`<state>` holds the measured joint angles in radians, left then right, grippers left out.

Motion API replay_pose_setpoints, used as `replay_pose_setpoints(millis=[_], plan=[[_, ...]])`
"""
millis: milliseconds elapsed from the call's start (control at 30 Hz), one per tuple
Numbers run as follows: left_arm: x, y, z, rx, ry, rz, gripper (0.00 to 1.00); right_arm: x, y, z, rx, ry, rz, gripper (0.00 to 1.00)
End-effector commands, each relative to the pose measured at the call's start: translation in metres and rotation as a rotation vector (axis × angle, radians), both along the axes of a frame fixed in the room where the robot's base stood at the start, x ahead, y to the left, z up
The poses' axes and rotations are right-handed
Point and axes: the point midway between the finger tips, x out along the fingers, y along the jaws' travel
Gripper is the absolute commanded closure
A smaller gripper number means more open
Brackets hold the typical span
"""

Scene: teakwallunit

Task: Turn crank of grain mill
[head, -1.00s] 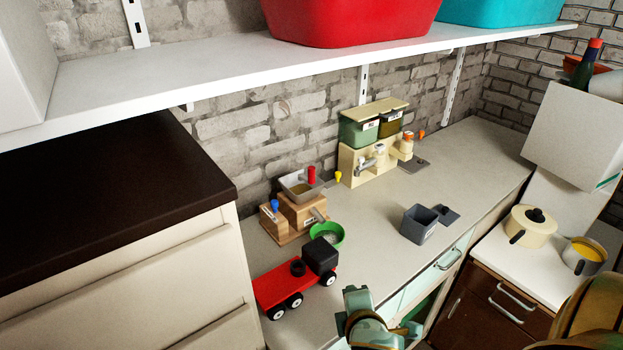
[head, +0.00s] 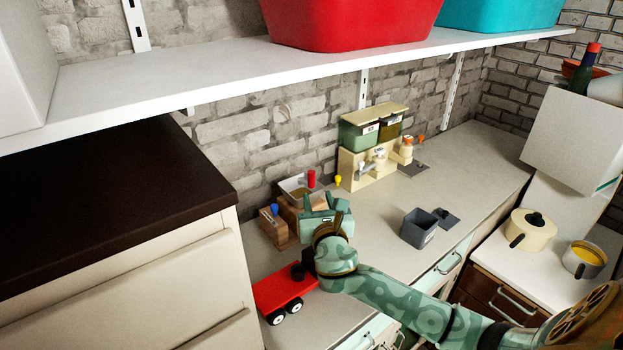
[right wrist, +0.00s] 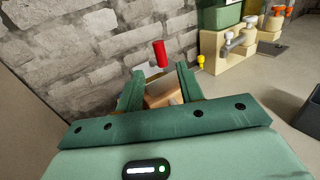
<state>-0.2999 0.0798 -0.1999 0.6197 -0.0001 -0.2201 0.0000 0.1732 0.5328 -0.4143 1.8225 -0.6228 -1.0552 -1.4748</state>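The grain mill (head: 291,184) stands against the brick wall, a wooden body with a grey hopper holding grain. A red upright handle (head: 311,178) shows at its hopper; it also shows in the right wrist view (right wrist: 160,54). My right gripper (head: 324,203) is in front of the mill and hides much of its body. In the right wrist view, its two fingers (right wrist: 160,82) are apart. The mill's wooden body (right wrist: 160,98) shows between and beyond them, and the red handle is above the fingertips. I cannot tell whether the fingers touch the mill. My left gripper is not in view.
A cream dispenser unit (head: 351,170) and a grey box (head: 418,229) stand further right on the counter. A white shelf (head: 230,82) with bins overhangs the back. A dark-topped cabinet is at left.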

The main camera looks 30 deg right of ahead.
Motion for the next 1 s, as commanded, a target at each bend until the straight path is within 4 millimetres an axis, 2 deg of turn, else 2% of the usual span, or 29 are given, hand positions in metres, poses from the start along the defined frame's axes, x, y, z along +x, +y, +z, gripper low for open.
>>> replay_pose_setpoints(millis=[33,200,400,600,833,867,967,1000], plan=[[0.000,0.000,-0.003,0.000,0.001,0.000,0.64,0.013,-0.006,-0.001,-0.002,-0.001,-0.003,0.63],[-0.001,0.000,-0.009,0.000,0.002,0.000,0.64,0.051,-0.022,-0.001,0.001,-0.001,-0.002,0.63],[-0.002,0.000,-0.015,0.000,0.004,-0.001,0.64,0.082,-0.035,-0.002,0.003,0.001,-0.001,0.63],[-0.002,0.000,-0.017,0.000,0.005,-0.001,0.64,0.093,-0.040,-0.001,0.004,0.001,0.001,0.63],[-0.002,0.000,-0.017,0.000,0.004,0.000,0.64,0.094,-0.040,-0.001,0.005,0.001,0.001,0.63],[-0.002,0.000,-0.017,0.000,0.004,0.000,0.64,0.094,-0.040,-0.001,0.005,0.001,0.001,0.68],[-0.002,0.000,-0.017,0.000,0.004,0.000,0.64,0.094,-0.040,-0.001,0.005,0.001,0.000,0.96],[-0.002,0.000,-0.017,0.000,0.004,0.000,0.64,0.094,-0.040,-0.001,0.005,0.001,0.000,1.00]])
